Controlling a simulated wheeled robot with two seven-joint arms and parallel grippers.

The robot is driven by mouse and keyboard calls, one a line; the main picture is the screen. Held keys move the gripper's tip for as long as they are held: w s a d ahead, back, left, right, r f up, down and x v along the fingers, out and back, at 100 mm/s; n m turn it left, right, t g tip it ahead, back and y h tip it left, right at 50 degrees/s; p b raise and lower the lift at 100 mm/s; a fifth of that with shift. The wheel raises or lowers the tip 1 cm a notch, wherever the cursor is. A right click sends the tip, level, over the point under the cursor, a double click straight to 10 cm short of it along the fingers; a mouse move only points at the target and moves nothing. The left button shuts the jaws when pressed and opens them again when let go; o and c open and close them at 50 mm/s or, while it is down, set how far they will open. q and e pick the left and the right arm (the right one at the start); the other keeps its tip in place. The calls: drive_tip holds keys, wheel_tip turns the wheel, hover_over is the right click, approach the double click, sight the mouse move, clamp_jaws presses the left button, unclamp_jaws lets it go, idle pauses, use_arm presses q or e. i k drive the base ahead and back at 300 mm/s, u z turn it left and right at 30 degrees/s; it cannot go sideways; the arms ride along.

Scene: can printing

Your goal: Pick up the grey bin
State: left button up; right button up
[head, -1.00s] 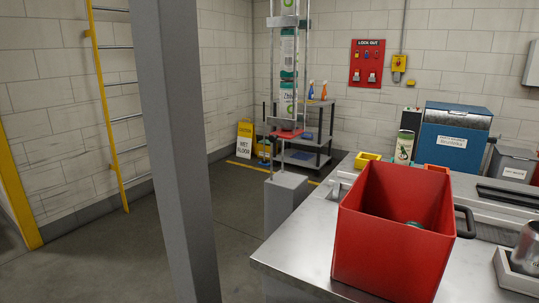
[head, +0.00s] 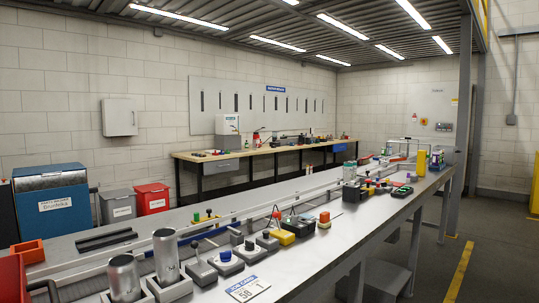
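The grey bin (head: 118,207) stands behind the steel counter, left of centre in the head view. It has a dark grey lid and a white label on its front, and its lower part is cut off by the counter edge. A red bin (head: 153,200) with a white label stands just right of it. A blue machine (head: 52,205) with a white label stands to its left, with a dark handle between them. Neither of my grippers is in view.
The steel counter (head: 310,245) lies between me and the grey bin. It bears two metal cans (head: 124,278), several button boxes (head: 226,262) and an orange tray (head: 28,252). A large red container (head: 12,280) is at the bottom left. Open floor (head: 500,265) lies right.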

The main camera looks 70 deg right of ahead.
sight(450, 154)
drive_tip(key=z, duration=4.1)
drive_tip(key=i, duration=2.75)
drive_tip(key=z, duration=0.55)
drive_tip(key=i, duration=2.85)
drive_tip(key=u, duration=0.3)
drive_tip(key=i, duration=2.65)
drive_tip(key=u, duration=1.9)
drive_tip(key=i, duration=1.45)
drive_tip(key=u, duration=1.3)
drive_tip(key=i, duration=0.3)
drive_tip(key=u, duration=0.05)
